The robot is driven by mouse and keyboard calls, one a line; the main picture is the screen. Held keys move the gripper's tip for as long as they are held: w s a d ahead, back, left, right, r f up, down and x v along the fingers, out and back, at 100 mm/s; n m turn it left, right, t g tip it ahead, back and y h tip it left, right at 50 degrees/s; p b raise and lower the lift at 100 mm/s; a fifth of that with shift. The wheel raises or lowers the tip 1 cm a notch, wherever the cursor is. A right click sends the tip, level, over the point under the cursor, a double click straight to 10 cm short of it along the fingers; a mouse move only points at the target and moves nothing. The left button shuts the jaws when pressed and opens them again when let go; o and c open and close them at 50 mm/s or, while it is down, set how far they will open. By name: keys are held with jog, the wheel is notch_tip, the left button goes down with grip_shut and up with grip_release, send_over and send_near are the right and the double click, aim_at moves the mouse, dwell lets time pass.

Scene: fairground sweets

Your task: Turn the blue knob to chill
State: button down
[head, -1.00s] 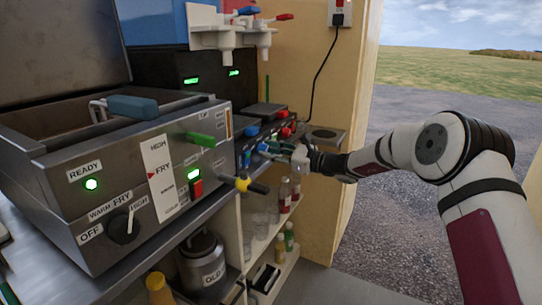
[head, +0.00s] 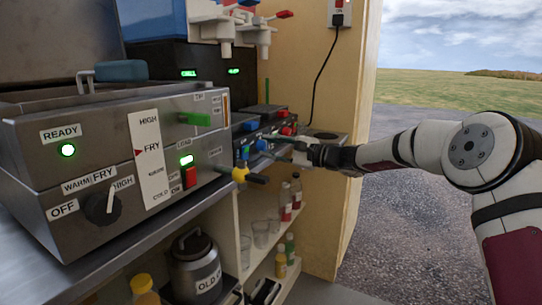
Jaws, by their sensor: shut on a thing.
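A small blue knob (head: 262,144) is on the front of the low unit beyond the fryer, in the middle of the head view. My gripper (head: 272,147) reaches it from the right, with its fingertips at the knob. It is shut on the blue knob, and the fingers partly cover it. The knob's pointer and the markings around it are too small and hidden to read. A black unit (head: 210,90) behind has two lit green displays; the left display (head: 189,73) shows a short word, hard to read.
Red knobs (head: 287,130) sit just beyond. Shelves with bottles (head: 285,200) are below. Open gravel lies at right.

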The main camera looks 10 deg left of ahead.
jog(key=shift+n, duration=0.3)
jog(key=c, duration=1.2)
grip_release()
jog(key=shift+c, duration=0.2)
jog(key=shift+d, duration=0.1)
jog(key=v, duration=1.2)
